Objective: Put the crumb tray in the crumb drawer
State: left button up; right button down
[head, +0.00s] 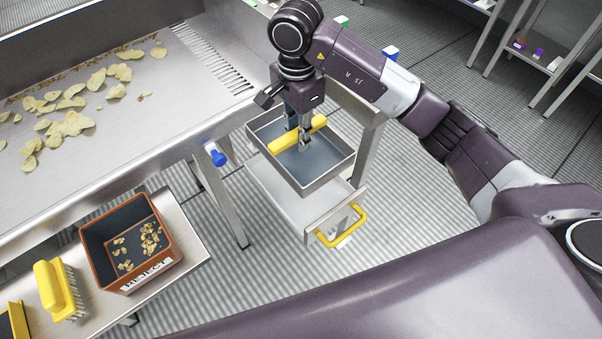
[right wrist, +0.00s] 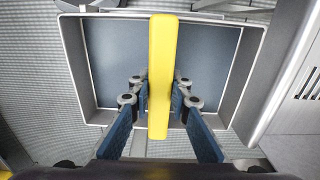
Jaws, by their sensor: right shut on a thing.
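The crumb tray (head: 328,172) is a shallow grey metal tray with a yellow bar handle (head: 299,134) across it. My right gripper (head: 304,136) is shut on that handle from above. The tray also shows in the right wrist view (right wrist: 110,65), with the yellow handle (right wrist: 160,75) between the fingers (right wrist: 160,98). The crumb drawer (head: 292,212) is pulled out below, pale grey with a yellow pull handle (head: 343,228). The tray appears over the drawer, covering its far part; whether they touch I cannot tell. My left gripper is out of view.
A steel table (head: 150,110) with scattered chips is at left. An orange reject bin (head: 165,262) and a yellow brush (head: 58,288) stand on a lower bench. A blue knob (head: 216,156) juts out near the table leg. Shelves stand at upper right.

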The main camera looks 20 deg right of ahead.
notch_tip(320, 180, down, 11)
jog(key=shift+d+f+p, duration=0.1)
jog(key=shift+p, duration=0.65)
notch_tip(320, 180, down, 4)
jog(key=shift+r, duration=0.1)
jog(key=shift+f, duration=0.3)
jog(key=c, duration=1.8)
grip_release()
jog(key=shift+r, duration=0.15)
